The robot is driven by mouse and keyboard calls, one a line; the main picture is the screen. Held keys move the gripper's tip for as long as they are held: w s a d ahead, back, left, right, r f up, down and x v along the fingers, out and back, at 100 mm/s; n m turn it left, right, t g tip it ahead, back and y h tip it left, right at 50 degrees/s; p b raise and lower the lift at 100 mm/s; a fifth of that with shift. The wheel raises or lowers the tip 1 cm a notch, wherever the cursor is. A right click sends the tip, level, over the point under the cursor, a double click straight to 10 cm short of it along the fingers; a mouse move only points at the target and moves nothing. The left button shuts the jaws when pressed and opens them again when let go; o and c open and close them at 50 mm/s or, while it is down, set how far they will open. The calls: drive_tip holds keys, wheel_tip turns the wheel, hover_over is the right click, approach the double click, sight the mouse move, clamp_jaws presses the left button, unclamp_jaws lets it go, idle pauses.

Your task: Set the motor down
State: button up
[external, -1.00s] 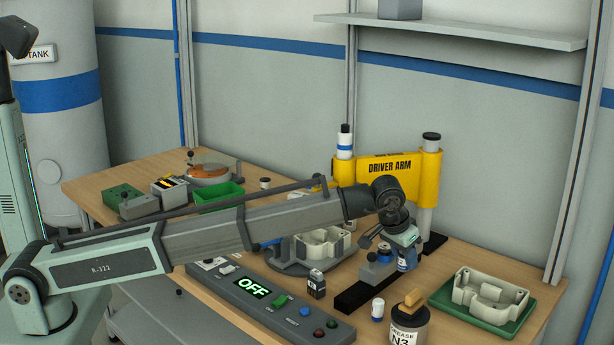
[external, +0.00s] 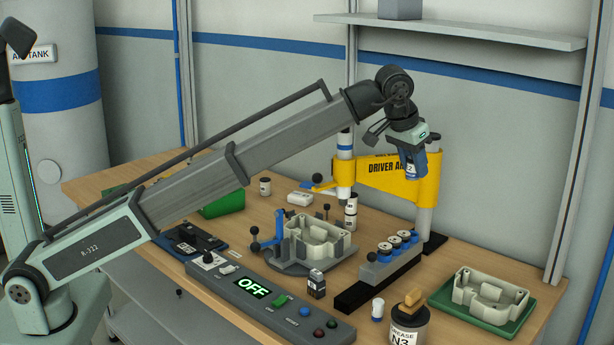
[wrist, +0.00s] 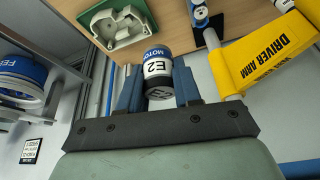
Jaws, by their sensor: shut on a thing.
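The motor (external: 415,166) is a blue, white and black cylinder, held up in the air beside the top of the yellow driver arm. In the wrist view the motor (wrist: 157,66) shows a label reading "MOTOR" and "E2". My gripper (wrist: 157,82) is shut on it, with one blue finger on each side. In the external view my gripper (external: 410,150) points down, well above the bench. A grey rack (external: 385,268) holds several similar motors below it. A pale housing (external: 318,240) sits in a round grey fixture (external: 280,266). Another pale housing (external: 490,292) lies on a green tray (external: 475,322).
The yellow driver arm (external: 385,175) on its posts stands close behind my gripper. A control box (external: 262,300) reading "OFF" lies at the front. Bench space is free between the rack and green tray.

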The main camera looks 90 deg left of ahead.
drive_tip(key=shift+a+r, duration=0.3)
drive_tip(key=shift+r, duration=0.35)
drive_tip(key=shift+a+r, duration=0.25)
drive_tip(key=shift+r, duration=0.35)
drive_tip(key=s+a+n, duration=0.1)
drive_tip(key=s+a, duration=0.3)
drive_tip(key=a, duration=1)
drive_tip(key=s+a+n+g+y, duration=0.1)
drive_tip(key=s+a, duration=0.4)
drive_tip(key=a, duration=0.8)
drive_tip(key=s+a+n, duration=0.1)
drive_tip(key=s+a, duration=0.3)
drive_tip(key=a, duration=1)
drive_tip(key=s+a+n+g, duration=0.1)
drive_tip(key=s+a+n, duration=0.3)
drive_tip(key=s+a, duration=2.75)
drive_tip(key=shift+y, duration=0.4)
drive_tip(key=shift+s+f, duration=0.2)
drive_tip(key=shift+f, duration=8.85)
drive_tip(key=shift+s+f, duration=0.2)
drive_tip(key=shift+f, duration=8.85)
